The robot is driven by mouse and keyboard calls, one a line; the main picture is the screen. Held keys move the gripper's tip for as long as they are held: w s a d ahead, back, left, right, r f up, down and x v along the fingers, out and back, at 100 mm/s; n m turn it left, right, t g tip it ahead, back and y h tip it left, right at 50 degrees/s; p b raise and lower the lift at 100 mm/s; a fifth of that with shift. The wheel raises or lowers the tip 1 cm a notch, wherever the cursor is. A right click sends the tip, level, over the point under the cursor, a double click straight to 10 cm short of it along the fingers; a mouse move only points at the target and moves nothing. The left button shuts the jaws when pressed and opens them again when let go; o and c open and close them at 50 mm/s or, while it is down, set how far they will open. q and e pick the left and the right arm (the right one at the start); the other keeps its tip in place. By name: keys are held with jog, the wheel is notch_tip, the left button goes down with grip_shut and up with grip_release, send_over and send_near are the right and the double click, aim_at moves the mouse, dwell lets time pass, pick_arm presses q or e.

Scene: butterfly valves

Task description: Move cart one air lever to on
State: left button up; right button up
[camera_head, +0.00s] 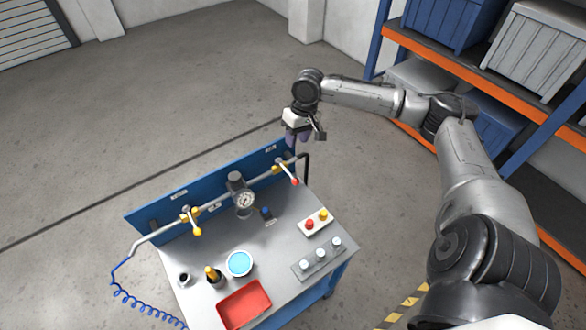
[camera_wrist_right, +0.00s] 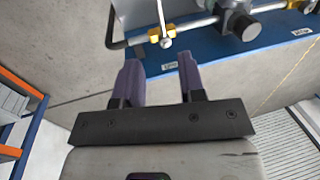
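A cart (camera_head: 272,240) carries a pipe (camera_head: 222,205) along its blue back panel. At the pipe's right end is a yellow valve with a pale, red-tipped lever (camera_head: 289,174); the wrist view shows this valve (camera_wrist_right: 161,34) just beyond my fingertips. The panel labels are too small to read, so I cannot tell which is the air lever. My right gripper (camera_head: 298,137) is above and behind the right end of the panel. Its purple fingers (camera_wrist_right: 160,62) are apart and empty. My left gripper is out of view.
A gauge (camera_head: 244,200) sits mid-pipe. The cart top holds a red tray (camera_head: 244,304), a blue-topped round dish (camera_head: 239,263), a button box (camera_head: 317,222) and a block with white knobs (camera_head: 319,259). A shelf rack (camera_head: 480,80) stands right. The floor behind the cart is clear.

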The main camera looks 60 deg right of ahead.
aim_at(289, 173)
jog(key=f, duration=0.4)
jog(key=a+f, duration=0.1)
jog(key=f, duration=0.4)
jog(key=w+a+f, duration=0.1)
jog(key=f, duration=0.3)
jog(key=shift+w+a+f+p, duration=0.1)
jog(key=shift+a+f+p, duration=0.1)
jog(key=shift+p, duration=0.1)
grip_shut()
